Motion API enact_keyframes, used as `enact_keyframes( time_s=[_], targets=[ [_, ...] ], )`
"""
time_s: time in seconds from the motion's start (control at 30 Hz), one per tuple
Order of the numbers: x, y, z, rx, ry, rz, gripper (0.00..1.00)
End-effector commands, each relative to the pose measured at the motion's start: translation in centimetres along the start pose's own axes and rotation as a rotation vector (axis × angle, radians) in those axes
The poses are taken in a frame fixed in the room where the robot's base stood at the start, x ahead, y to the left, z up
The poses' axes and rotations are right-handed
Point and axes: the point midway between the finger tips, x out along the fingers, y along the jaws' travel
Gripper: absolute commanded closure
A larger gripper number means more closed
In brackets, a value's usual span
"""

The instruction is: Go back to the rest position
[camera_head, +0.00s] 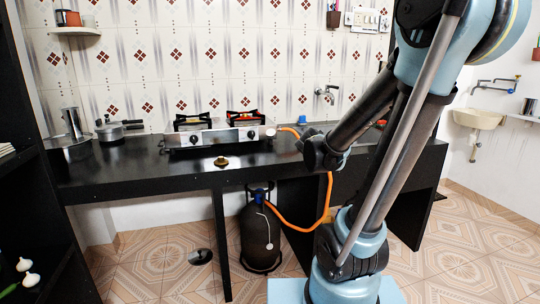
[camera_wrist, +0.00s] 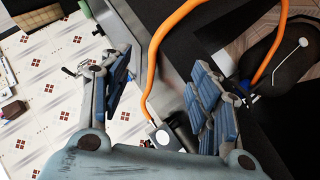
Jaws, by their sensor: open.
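My gripper (camera_wrist: 160,85) has its two blue-padded fingers spread wide in the wrist view. The orange hose (camera_wrist: 157,65) shows between them, with no finger seen closed on it. The hose runs down to a grey block with a white round face (camera_wrist: 164,138). In the head view my arm reaches over the counter from the right, and its end is near the stove's right side; the fingers are not clear there. The hose (camera_head: 328,190) loops from beside the two-burner stove (camera_head: 215,137) down to the dark gas cylinder (camera_head: 261,235) under the counter.
The black counter (camera_head: 110,175) carries a lidded pan (camera_head: 113,130), a steel pot (camera_head: 72,125), a small brass piece (camera_head: 221,162) and a blue cup (camera_head: 302,118). A tap (camera_head: 327,93) is on the tiled wall. A dark shelf stands at left. Floor is clear at right.

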Motion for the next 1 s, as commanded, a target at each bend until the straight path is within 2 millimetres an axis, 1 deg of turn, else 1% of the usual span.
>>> enact_keyframes(
  time_s=[0.03, 0.1, 0.27, 0.3, 0.5, 0.7, 0.8, 0.9, 1.0],
  targets=[
    [-0.7, 0.0, 1.6, 0.033, -0.039, -0.02, 0.43],
    [-1.6, -0.3, 3.7, 0.082, -0.094, -0.054, 0.43],
    [-4.0, -1.7, 8.2, 0.187, -0.218, -0.138, 0.43],
    [-4.7, -2.2, 9.2, 0.213, -0.247, -0.161, 0.43],
    [-8.6, -5.0, 13.9, 0.336, -0.391, -0.283, 0.43],
    [-13.0, -8.6, 17.7, 0.448, -0.522, -0.419, 0.43],
    [-15.2, -10.4, 19.0, 0.496, -0.577, -0.487, 0.43],
    [-16.9, -11.8, 19.9, 0.533, -0.619, -0.543, 0.43],
    [-18.1, -12.8, 20.4, 0.555, -0.646, -0.582, 0.43]
  ],
)
